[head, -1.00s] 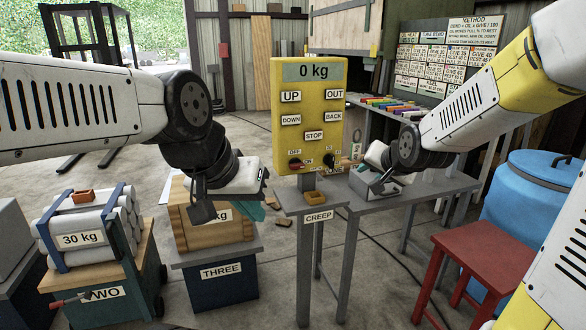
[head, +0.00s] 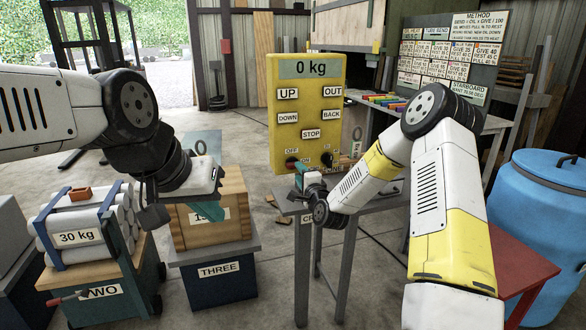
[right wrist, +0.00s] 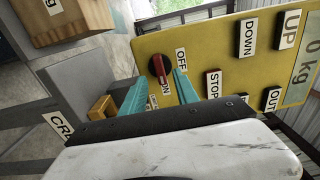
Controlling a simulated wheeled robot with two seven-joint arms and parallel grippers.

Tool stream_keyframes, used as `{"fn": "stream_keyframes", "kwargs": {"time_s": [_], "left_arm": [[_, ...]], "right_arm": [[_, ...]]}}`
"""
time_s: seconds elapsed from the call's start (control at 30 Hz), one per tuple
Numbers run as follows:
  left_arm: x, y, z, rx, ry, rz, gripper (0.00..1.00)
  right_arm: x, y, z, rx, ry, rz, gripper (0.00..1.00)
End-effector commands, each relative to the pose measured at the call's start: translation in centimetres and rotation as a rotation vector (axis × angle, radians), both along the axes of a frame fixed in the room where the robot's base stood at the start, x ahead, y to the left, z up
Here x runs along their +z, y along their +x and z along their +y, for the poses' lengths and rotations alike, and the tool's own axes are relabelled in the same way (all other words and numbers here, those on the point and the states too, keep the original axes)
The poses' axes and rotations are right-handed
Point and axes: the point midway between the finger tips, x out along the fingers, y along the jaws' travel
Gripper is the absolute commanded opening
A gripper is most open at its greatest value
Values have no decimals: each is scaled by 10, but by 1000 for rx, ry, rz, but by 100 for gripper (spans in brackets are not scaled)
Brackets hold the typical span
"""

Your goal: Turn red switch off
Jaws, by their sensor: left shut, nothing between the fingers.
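The red switch (head: 291,164) is a round knob low on the left of the yellow panel (head: 306,105). In the right wrist view the red switch (right wrist: 158,68) has a raised grip slanting toward the ON label; the OFF label is beside it. My right gripper (right wrist: 161,75) is open, its two teal fingertips on either side of the knob. Whether they touch it I cannot tell. In the head view my right gripper (head: 298,175) is just below the knob, partly hidden. My left gripper (head: 208,210) is shut and empty in front of the wooden crate.
A second, dark switch (head: 327,158) sits to the right on the panel. A grey table (head: 375,203) stands below it. A crate (head: 232,188) rests on the stand marked THREE (head: 213,271). A blue barrel (head: 540,215) and red stool (head: 520,262) stand at right.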

Motion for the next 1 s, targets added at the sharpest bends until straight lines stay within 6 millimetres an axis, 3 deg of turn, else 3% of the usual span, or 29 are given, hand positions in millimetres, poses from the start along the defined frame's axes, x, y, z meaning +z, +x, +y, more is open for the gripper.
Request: {"fn": "stream_keyframes", "kwargs": {"time_s": [0.3,0.67,0.87,1.0], "left_arm": [[0,0,0,0,0,0,0],[0,0,0,0,0,0,0],[0,0,0,0,0,0,0],[0,0,0,0,0,0,0]], "right_arm": [[0,44,14,0,-3,-1,36],[0,51,17,1,-3,1,36],[0,51,17,0,-3,1,1],[0,51,16,0,-4,1,0]]}}
